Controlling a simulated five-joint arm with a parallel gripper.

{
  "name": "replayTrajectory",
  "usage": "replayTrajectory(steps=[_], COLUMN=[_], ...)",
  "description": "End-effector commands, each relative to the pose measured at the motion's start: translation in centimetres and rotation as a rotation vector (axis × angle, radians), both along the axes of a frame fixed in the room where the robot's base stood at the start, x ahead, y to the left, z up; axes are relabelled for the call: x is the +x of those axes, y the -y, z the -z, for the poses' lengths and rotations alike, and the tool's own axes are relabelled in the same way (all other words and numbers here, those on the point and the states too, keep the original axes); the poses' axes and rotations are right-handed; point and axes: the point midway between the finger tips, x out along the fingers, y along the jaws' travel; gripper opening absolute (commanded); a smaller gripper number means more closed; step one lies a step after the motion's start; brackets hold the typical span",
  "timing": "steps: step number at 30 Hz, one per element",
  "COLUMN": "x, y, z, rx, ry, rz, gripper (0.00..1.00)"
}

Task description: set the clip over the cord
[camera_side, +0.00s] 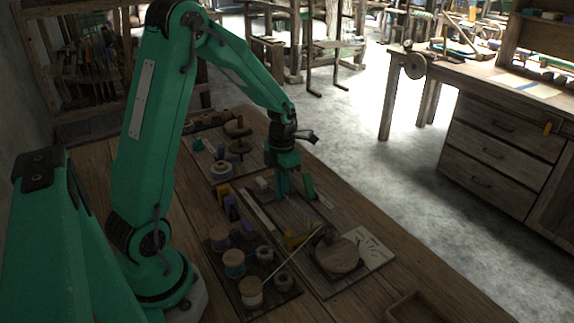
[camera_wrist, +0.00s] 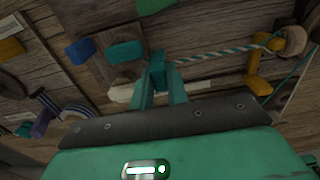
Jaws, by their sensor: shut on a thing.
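My gripper (camera_wrist: 160,72) shows in the wrist view with its two teal fingers closed together at the tips. A twisted teal-and-white cord (camera_wrist: 225,53) runs from the fingertips to a round wooden peg on the right. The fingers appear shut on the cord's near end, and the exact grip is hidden. A teal block (camera_wrist: 125,51) sits on a small wooden block just left of the fingertips, apart from them. It may be the clip, but I cannot tell for sure. In the side view my gripper (camera_side: 284,192) points down over the board.
A yellow piece (camera_wrist: 258,75) stands near the peg (camera_wrist: 290,41). A round wooden disc (camera_side: 338,253) lies on the board at the front. Several spools (camera_side: 234,262) stand on a dark tray to the left. A wooden tray (camera_side: 412,308) lies at the front right.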

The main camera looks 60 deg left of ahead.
Motion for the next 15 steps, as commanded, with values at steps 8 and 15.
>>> replayTrajectory(steps=[8,15], x=[-0.01,-0.01], y=[0.0,0.0], z=[0.11,0.58], rx=[0.0,0.0], ry=[0.0,-0.001], rz=[0.0,0.0], gripper=[0.01,0.01])
